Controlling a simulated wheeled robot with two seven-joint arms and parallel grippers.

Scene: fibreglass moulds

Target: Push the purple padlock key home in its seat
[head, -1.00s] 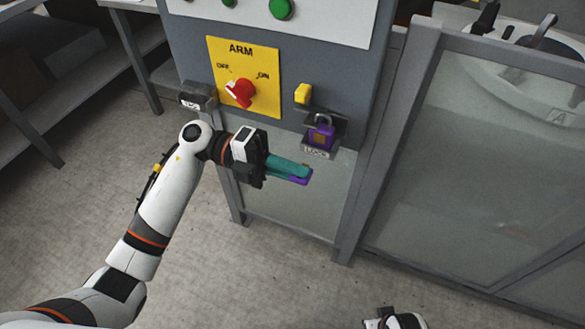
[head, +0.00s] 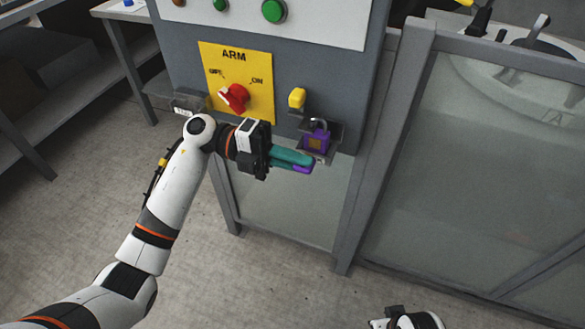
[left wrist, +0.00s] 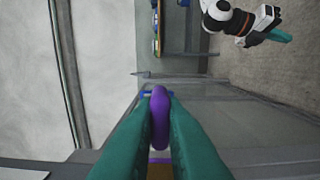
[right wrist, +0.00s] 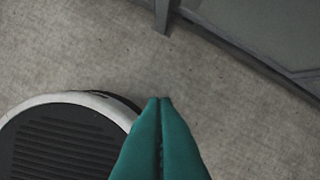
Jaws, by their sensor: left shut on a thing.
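The purple padlock (head: 316,141) with a grey shackle sits on a dark bracket on the front of the grey cabinet. My left gripper (head: 295,160) is shut on the purple key (head: 301,168), just below and left of the padlock. In the left wrist view the purple key (left wrist: 160,118) stands between the two teal fingers. I cannot tell whether its far end touches the padlock. My right gripper (right wrist: 160,125) is shut with its teal fingers together, empty, above the floor.
A yellow ARM plate (head: 252,99) with a red knob (head: 233,98) is left of the padlock. A grey bracket (head: 187,102) is at the left. A framed clear panel (head: 480,170) stands to the right.

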